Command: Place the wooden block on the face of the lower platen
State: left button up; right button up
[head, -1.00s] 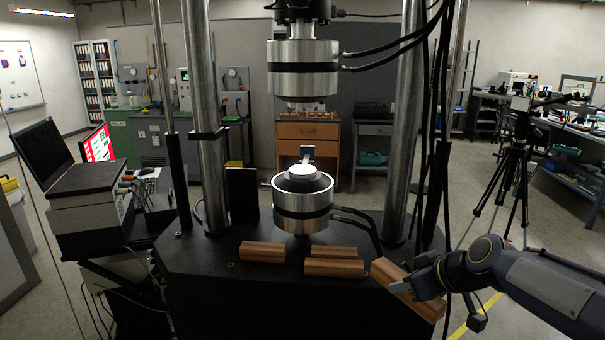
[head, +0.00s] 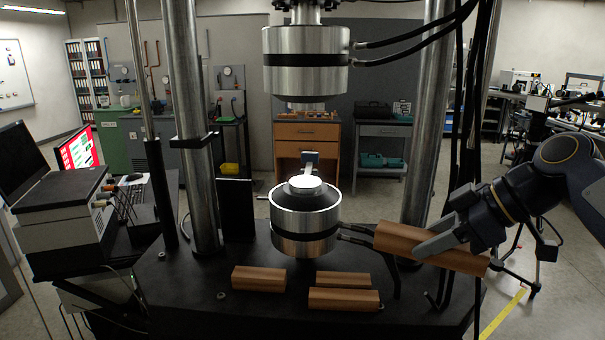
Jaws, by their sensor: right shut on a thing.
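My right gripper (head: 440,240) comes in from the right and is shut on a wooden block (head: 398,238). It holds the block lengthwise, slightly tilted, raised above the black table to the right of the lower platen. The lower platen's bright round face (head: 305,184) tops the metal cylinder (head: 305,222) at the middle of the machine and is bare. The block's near end is level with the cylinder's side, lower than the face, and apart from it. My left gripper is not in view.
Several wooden blocks, including one at the left (head: 259,279), lie on the black table (head: 190,290). The upper platen assembly (head: 305,65) hangs above. Steel columns stand at left (head: 195,130) and right (head: 428,130). Cables (head: 460,150) hang by the right column, and hoses (head: 357,236) leave the lower cylinder.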

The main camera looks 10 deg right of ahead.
aim_at(304, 180)
jog(key=i, duration=1)
